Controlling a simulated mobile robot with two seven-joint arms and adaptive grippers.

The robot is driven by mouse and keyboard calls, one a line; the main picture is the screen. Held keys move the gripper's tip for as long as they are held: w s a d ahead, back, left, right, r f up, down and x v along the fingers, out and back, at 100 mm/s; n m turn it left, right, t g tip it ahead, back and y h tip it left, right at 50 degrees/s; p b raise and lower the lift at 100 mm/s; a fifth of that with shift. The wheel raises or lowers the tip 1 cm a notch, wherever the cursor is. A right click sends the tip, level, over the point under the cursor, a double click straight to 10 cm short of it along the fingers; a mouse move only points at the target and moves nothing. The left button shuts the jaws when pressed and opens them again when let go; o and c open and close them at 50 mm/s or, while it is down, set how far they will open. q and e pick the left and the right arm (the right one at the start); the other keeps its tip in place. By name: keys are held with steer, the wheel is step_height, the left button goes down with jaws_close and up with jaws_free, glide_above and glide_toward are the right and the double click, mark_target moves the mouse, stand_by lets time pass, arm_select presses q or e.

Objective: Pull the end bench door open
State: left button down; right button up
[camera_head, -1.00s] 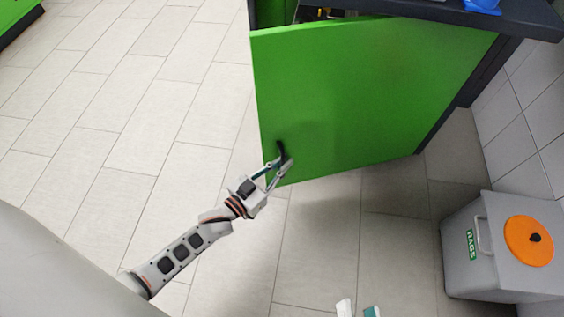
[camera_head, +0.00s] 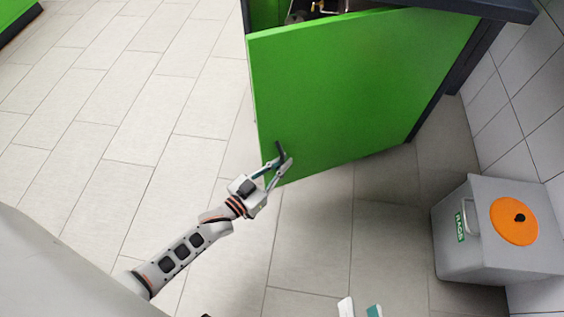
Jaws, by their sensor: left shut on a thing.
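The green end bench door (camera_head: 350,85) stands partly open, swung out from the dark-framed bench. Its hinge side is at the right and its free edge at the left. A dark handle (camera_head: 280,152) sits near the door's lower left corner. My left gripper (camera_head: 279,165) is shut on this handle. The fingers partly hide the handle.
A grey rags bin (camera_head: 487,245) with an orange lid (camera_head: 514,221) stands at the right by the tiled wall. The dark bench top (camera_head: 490,9) overhangs the door at the top right. Pipe fittings show inside the bench. The tiled floor at left is clear.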

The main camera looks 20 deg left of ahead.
arm_select(q)
steer(key=c, duration=2.4)
jaws_free()
steer(key=v, duration=1.2)
